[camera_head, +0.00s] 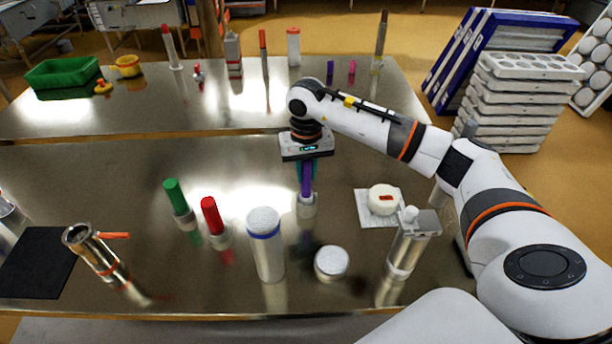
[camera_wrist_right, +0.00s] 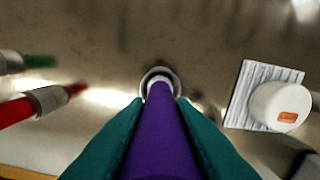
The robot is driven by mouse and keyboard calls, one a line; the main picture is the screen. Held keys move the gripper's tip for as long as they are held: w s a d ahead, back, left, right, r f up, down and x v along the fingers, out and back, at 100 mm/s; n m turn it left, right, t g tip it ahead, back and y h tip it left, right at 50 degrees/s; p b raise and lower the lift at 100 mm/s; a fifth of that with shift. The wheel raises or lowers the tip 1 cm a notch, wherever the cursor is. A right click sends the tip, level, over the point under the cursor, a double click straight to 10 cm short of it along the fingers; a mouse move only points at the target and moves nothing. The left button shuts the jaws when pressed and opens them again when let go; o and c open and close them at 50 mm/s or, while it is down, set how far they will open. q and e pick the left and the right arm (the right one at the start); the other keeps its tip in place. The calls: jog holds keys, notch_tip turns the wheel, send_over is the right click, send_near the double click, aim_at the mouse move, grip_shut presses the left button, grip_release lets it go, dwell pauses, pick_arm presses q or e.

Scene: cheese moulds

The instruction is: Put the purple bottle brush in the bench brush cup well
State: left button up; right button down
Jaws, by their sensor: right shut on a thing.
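The purple bottle brush (camera_head: 307,182) is upright between the teal fingers of my right gripper (camera_head: 306,172), which is shut on it. It fills the middle of the right wrist view (camera_wrist_right: 160,140). Directly below is a small grey brush cup (camera_head: 307,208) on the near bench. The brush's lower end lines up with the cup's round mouth (camera_wrist_right: 146,84) and overlaps it in both views. I cannot tell how deep the end is inside. My left gripper is not in view.
A white cheese (camera_head: 382,199) on a cloth is right.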

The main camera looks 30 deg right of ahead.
notch_tip(320, 180, down, 2)
jog(key=shift+s+f+p, duration=0.1)
jog(key=shift+f+p, duration=0.1)
jog(key=shift+p, duration=0.1)
jog(key=shift+f, duration=0.2)
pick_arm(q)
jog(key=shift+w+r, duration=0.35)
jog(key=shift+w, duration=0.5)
pick_arm(e)
jog(key=c, duration=1.2)
grip_release()
jog(key=shift+c, duration=0.2)
jog(key=shift+r, duration=0.45)
notch_tip(320, 180, up, 11)
jog(key=b, duration=0.3)
jog(key=shift+f+b, duration=0.2)
jog(key=shift+b, duration=0.1)
jog(key=shift+r, duration=0.5)
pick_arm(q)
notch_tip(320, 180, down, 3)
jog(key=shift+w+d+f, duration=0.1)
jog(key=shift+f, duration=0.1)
